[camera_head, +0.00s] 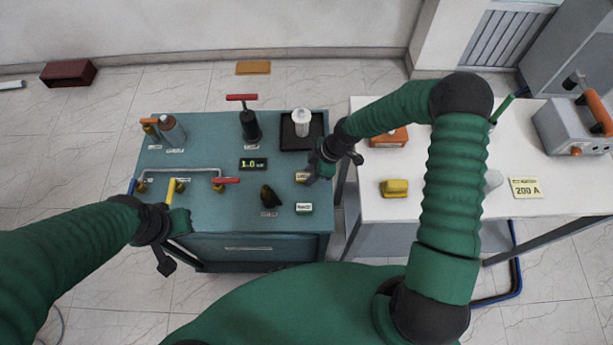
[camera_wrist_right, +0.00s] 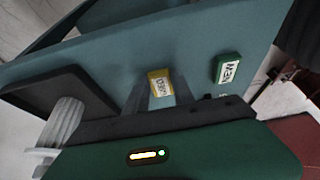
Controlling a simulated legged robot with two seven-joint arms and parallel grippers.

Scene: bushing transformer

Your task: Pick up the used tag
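The used tag (camera_wrist_right: 159,84) is a small yellow block with a white label reading USED; in the head view it (camera_head: 301,176) sits on the teal cabinet top (camera_head: 225,200), partly beside my right gripper (camera_head: 314,174). In the right wrist view, the grey fingers of my right gripper (camera_wrist_right: 160,98) stand on either side of the tag, apart and pointing at it. I see no clear contact. A green tag reading NEW (camera_wrist_right: 228,68) lies to its right, and in the head view (camera_head: 304,208) it is nearer me. My left gripper (camera_head: 166,262) hangs by the cabinet's left front; its finger gap is unclear.
A black tray (camera_head: 290,142) with a white bushing (camera_head: 302,122) stands behind the used tag. A dark knob (camera_head: 268,195) is to its left. Valves, pipes and a display (camera_head: 253,164) fill the rest of the cabinet top. A white table (camera_head: 450,208) stands right.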

